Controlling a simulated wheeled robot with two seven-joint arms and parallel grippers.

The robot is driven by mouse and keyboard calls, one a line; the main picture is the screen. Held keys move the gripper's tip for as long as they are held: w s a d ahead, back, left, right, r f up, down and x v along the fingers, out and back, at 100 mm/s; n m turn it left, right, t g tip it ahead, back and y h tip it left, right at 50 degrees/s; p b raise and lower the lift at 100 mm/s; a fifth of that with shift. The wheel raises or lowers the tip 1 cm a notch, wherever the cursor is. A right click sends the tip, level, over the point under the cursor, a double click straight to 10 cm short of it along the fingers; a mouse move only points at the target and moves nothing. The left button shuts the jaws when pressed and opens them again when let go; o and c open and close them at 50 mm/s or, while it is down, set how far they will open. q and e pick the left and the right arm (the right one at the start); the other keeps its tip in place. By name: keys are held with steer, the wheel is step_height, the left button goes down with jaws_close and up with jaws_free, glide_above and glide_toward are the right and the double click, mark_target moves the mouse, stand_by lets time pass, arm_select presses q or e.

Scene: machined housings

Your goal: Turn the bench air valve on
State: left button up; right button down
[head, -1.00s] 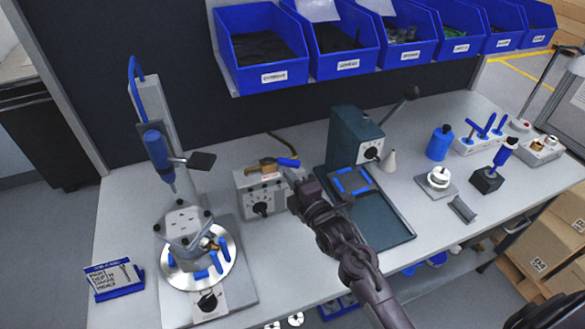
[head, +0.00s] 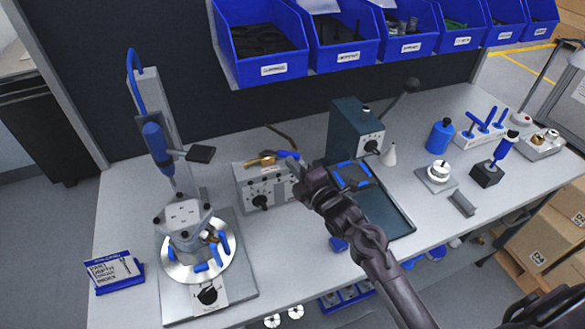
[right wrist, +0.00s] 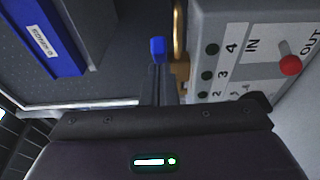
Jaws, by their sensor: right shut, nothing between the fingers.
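The bench air valve is a brass body (head: 262,161) with a blue lever handle (head: 287,154), on top of a grey box (head: 250,191) with dials on its front. The lever lies roughly along the box top, pointing right. My right gripper (head: 299,172) is shut and empty at the right end of the box, close to the lever's tip. In the right wrist view the blue lever tip (right wrist: 157,48) shows just past the closed fingers (right wrist: 160,84), with the brass body (right wrist: 179,42) beside it. I cannot tell whether the fingers touch the lever.
A dark green machine (head: 352,130) and its tray (head: 388,212) stand right of the box. A round fixture (head: 180,270) with a blue driver (head: 157,145) above it stands left. Blue bins (head: 262,70) hang above the back.

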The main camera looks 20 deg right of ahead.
steer(key=shift+w+d+n+g+y+b, duration=0.6)
steer(key=shift+w+d+n+y+b, duration=0.55)
steer(key=shift+b, duration=0.85)
steer(key=shift+w+d+n+g+y+b, duration=0.55)
steer(key=shift+w+n+y+b, duration=0.25)
steer(key=shift+y+b, duration=0.95)
steer(key=shift+w+b, duration=0.1)
steer(key=shift+b, duration=0.2)
steer(key=shift+d+r, duration=0.1)
steer(key=shift+r, duration=0.05)
